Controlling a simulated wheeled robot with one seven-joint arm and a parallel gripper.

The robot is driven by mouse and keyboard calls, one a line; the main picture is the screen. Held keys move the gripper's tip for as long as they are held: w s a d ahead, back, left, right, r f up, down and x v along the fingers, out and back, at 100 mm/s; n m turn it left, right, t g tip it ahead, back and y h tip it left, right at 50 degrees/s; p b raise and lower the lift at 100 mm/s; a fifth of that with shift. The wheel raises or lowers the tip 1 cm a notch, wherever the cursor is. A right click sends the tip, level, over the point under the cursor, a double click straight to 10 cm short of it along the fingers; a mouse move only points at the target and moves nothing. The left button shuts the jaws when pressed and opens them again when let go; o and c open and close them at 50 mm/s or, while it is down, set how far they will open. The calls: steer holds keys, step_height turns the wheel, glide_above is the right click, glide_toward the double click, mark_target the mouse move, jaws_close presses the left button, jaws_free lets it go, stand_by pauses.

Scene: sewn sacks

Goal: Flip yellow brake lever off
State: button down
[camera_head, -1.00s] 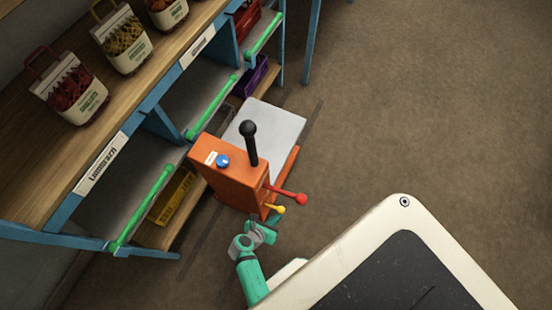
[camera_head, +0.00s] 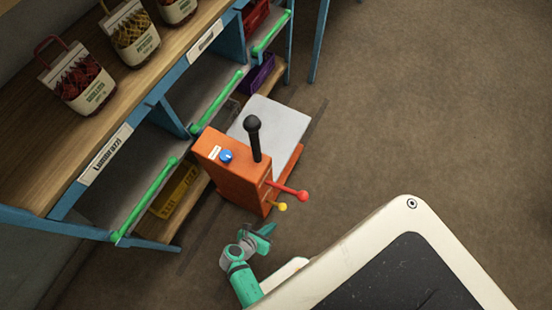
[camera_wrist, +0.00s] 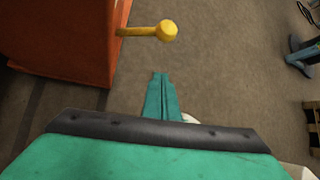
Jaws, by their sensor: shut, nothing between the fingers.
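The yellow brake lever (camera_head: 281,206) sticks out low from the right side of the orange machine housing (camera_head: 235,172). In the wrist view the yellow lever (camera_wrist: 160,31) is a short rod with a round knob, pointing right from the orange housing (camera_wrist: 65,35). My gripper (camera_head: 268,230) is below and to the left of the knob in the head view, apart from it. In the wrist view my gripper (camera_wrist: 160,76) has its fingers together and empty, with the knob beyond the tips.
A red lever (camera_head: 292,192) sits just above the yellow one. The housing also carries a black handle (camera_head: 254,138) and a blue knob (camera_head: 226,156). A blue-framed shelf (camera_head: 110,160) with green rails and sacks stands left. The floor (camera_head: 420,110) on the right is open.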

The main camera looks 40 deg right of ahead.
steer(key=shift+v, duration=2.15)
steer(key=shift+w, duration=0.15)
steer(key=s+a+r+m+t+y, duration=0.45)
steer(key=a+r+m+y, duration=0.2)
steer(key=a+m, duration=0.4)
steer(key=d+r+m+t+y, duration=0.2)
steer(key=r+m+t, duration=0.7)
steer(key=r, duration=2.2)
steer(key=d+m, duration=0.1)
steer(key=m, duration=0.4)
steer(key=shift+s+d+r, duration=0.25)
steer(key=shift+s+r, duration=0.05)
steer(key=shift+s, duration=0.05)
